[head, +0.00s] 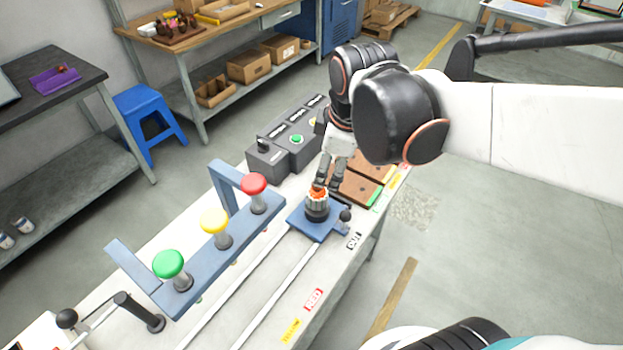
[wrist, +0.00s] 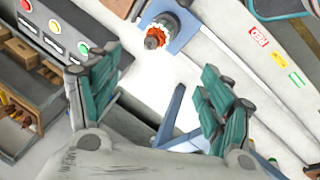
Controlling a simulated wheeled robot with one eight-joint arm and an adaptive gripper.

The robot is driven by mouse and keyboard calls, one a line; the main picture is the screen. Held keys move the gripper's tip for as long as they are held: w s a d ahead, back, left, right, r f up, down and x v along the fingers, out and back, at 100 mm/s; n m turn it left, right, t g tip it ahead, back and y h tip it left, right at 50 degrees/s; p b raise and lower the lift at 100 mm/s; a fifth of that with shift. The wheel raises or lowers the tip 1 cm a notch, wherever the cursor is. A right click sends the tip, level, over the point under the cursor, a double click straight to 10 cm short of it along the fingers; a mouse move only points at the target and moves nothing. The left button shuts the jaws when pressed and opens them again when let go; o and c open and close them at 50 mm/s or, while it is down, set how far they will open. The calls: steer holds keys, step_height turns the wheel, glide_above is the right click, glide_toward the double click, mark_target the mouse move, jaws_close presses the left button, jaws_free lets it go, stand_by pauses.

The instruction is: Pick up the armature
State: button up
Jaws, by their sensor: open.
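The armature (head: 317,206) stands upright on a blue sliding plate (head: 312,228) at the far end of the rails. It has a dark body and an orange winding on top. In the wrist view the armature (wrist: 158,33) shows near the top centre, on the blue plate (wrist: 188,28). My gripper (head: 329,188) is close above and beside it in the head view. In the wrist view my gripper (wrist: 160,80) has its teal finger pads spread wide. The armature lies beyond the fingertips, and nothing is between them.
A blue bracket carries green (head: 168,264), yellow (head: 214,221) and red (head: 253,184) knobbed posts left of the rails. A grey control box (head: 290,140) stands behind the plate. The bench front with the RED label (head: 313,299) is clear.

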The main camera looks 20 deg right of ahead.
mark_target(317, 195)
steer(key=w+f+n+g, duration=0.1)
steer(key=w+n, duration=0.1)
steer(key=n, duration=0.2)
steer(key=w+f+n+g+p, duration=0.1)
steer(key=w+f+n, duration=0.1)
steer(key=w+n, duration=0.1)
steer(key=w+f+n+g+p, duration=0.1)
steer(key=w+f+n, duration=0.1)
steer(key=n, duration=0.2)
steer(key=shift+w+d+f+n, duration=0.15)
steer(key=shift+w+n, duration=0.1)
steer(key=shift+n, duration=0.05)
steer(key=shift+w+f+n+g+p, duration=0.25)
steer(key=shift+f+n+g+p, duration=0.15)
steer(key=shift+f+n, duration=0.25)
step_height(317, 195, down, 8)
steer(key=b, duration=0.2)
steer(key=shift+f+b, duration=0.25)
steer(key=shift+b, duration=0.15)
steer(key=shift+s+a+f+b, duration=0.15)
steer(key=shift+f+b, duration=0.4)
steer(key=shift+f, duration=0.8)
steer(key=shift+s+a+f+b, duration=0.1)
steer(key=shift+f+b, duration=0.45)
steer(key=shift+f, duration=0.75)
steer(key=shift+r, duration=0.1)
jaws_close()
steer(key=shift+r, duration=0.1)
step_height(317, 195, up, 20)
steer(key=p, duration=0.6)
